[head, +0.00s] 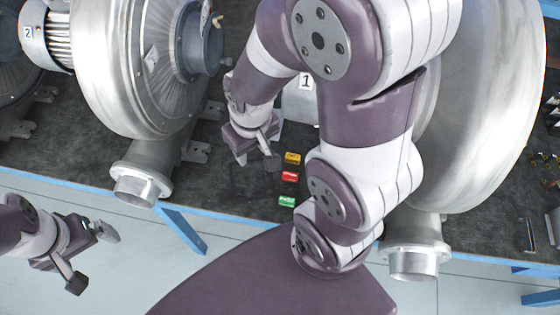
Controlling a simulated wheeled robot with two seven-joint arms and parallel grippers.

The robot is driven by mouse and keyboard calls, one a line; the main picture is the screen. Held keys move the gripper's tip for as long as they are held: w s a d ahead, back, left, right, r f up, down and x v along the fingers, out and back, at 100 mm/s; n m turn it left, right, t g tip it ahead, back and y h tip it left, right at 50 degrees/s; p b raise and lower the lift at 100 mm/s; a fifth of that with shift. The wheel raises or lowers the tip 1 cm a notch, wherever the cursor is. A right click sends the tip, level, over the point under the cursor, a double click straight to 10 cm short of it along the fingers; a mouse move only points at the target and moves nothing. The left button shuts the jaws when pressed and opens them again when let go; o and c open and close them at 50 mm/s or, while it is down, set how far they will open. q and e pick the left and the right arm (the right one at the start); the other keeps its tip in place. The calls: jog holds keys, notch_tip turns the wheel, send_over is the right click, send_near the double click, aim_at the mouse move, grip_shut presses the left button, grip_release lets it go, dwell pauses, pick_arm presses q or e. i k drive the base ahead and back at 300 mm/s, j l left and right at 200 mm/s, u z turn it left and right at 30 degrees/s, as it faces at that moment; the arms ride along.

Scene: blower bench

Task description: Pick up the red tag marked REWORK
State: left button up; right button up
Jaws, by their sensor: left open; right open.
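A small red tag (289,176) lies on the dark bench top (225,195), between an orange tag (292,158) behind it and a green tag (286,201) in front. Its lettering is too small to read. My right gripper (257,161) is open and empty, just left of and slightly behind the red tag. Its fingertips are apart from the tag. My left gripper (92,257) is open and empty, low at the left, in front of the bench edge.
A large metal blower (120,60) stands left of the tags, its flanged outlet (140,186) at the front edge. Another blower (490,110) stands at right, partly behind my arm. A label "1" (306,82) shows behind the tags. Loose hardware (548,165) lies far right.

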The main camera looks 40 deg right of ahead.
aim_at(288, 176)
jog(key=l+z, duration=0.15)
jog(key=z, duration=0.2)
jog(key=l+z, duration=0.2)
jog(key=z, duration=0.15)
jog(key=l+z, duration=0.15)
jog(key=z, duration=0.2)
jog(key=i+j+z, duration=0.1)
jog(key=j+z, duration=0.4)
jog(key=i, duration=0.05)
